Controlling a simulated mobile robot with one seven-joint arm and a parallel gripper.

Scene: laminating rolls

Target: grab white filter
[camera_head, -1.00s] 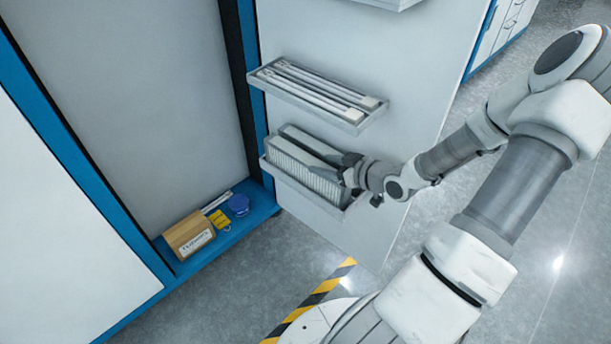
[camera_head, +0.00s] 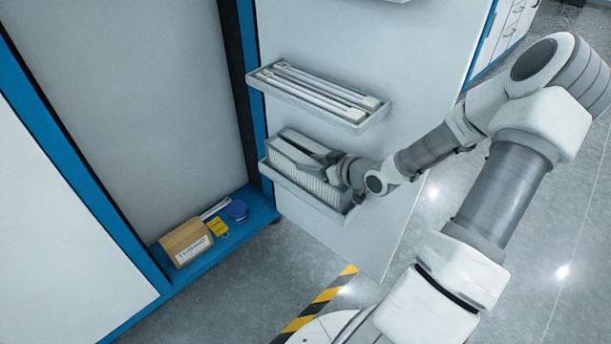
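The white filter (camera_head: 292,165) is a long pleated block standing in the lower wall tray (camera_head: 302,192). A grey strip shows behind its pleated front. My gripper (camera_head: 322,158) comes in from the right, with dark fingers over the top of the filter near its right half. The fingers seem to reach along or around the filter's upper edge. Whether they touch it or are closed on it is too small to tell. The filter's right end is partly hidden by my gripper.
An upper tray (camera_head: 318,98) with several white rods hangs just above my gripper. A cardboard box (camera_head: 187,242), a yellow item (camera_head: 218,223) and a blue round item (camera_head: 237,210) lie on the blue ledge (camera_head: 262,212) at lower left. Striped floor tape (camera_head: 318,306) lies below.

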